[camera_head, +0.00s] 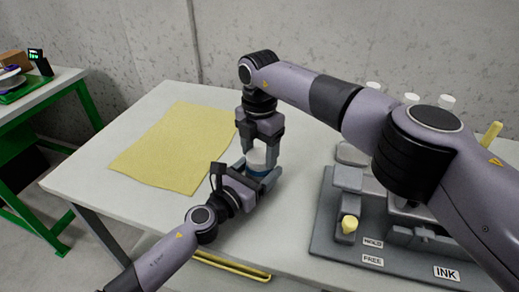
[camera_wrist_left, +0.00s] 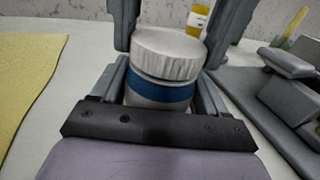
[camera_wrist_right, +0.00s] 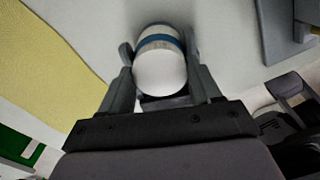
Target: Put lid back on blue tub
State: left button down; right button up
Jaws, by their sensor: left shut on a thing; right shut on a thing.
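The blue tub, a white round tub with a blue band (camera_wrist_left: 160,92), stands upright at the middle of the table; it also shows in the head view (camera_head: 256,172). Its white ribbed lid (camera_wrist_left: 168,52) sits level on top, with no clear gap between them; the lid's smooth top shows in the right wrist view (camera_wrist_right: 160,72). My left gripper (camera_head: 262,178) is shut on the tub's body from the side, low near the table. My right gripper (camera_head: 258,150) points down from above and is shut on the lid, its fingers on either side. The fingertip contacts are partly hidden.
A yellow cloth (camera_head: 172,145) lies left of the tub. Several white-capped bottles (camera_head: 447,102) stand behind, partly hidden by my right arm. The table's front edge is close.

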jog(key=m, duration=0.3)
jog(key=o, duration=1.2)
jog(key=shift+r, duration=2.25)
jog(key=shift+c, duration=0.5)
